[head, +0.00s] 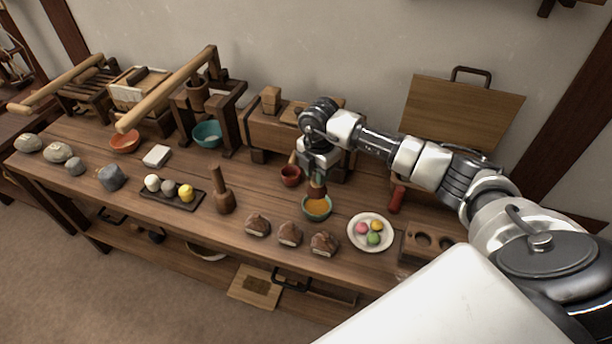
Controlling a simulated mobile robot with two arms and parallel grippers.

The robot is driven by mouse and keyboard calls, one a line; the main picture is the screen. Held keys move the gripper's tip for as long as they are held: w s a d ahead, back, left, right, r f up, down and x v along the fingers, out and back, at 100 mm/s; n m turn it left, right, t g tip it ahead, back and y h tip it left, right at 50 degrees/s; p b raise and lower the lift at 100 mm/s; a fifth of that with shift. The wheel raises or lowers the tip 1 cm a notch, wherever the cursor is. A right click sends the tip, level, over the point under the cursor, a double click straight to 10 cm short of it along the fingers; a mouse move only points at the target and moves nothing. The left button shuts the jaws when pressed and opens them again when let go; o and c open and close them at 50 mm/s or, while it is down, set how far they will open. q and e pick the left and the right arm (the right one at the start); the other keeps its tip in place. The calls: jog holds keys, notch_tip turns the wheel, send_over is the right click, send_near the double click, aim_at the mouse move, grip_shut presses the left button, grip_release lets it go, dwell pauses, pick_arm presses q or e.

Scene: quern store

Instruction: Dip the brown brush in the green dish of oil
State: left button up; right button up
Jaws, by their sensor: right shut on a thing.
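The green dish (306,212) stands on the wooden table right of the middle and holds orange-yellow oil. My right gripper (321,170) is directly above the dish, pointing down. It is shut on the brown brush (317,187), which hangs head down over the back part of the dish. The brush's upper part is hidden by the gripper. Its lower end meets the oil in the picture, but I cannot tell for sure whether it touches. My left gripper is not in view.
Several brown-topped lumps, such as one in front (289,234), line the front edge. A white plate (371,233) with coloured balls is to the right. A wooden pestle (222,196) stands left.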

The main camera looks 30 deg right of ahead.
aim_at(317, 191)
jog(key=shift+w+d+f+b, duration=0.1)
jog(key=shift+d+f+b, duration=0.15)
jog(key=shift+f+b, duration=0.65)
notch_tip(317, 191, down, 4)
jog(key=b, duration=0.3)
jog(key=shift+a+f, duration=0.1)
jog(key=shift+f, duration=0.15)
pick_arm(q)
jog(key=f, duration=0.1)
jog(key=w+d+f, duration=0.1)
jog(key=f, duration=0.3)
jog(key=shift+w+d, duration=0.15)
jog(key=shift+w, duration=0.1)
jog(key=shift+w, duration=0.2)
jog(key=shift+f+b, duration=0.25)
jog(key=shift+b, duration=0.15)
pick_arm(e)
jog(key=shift+f, duration=0.45)
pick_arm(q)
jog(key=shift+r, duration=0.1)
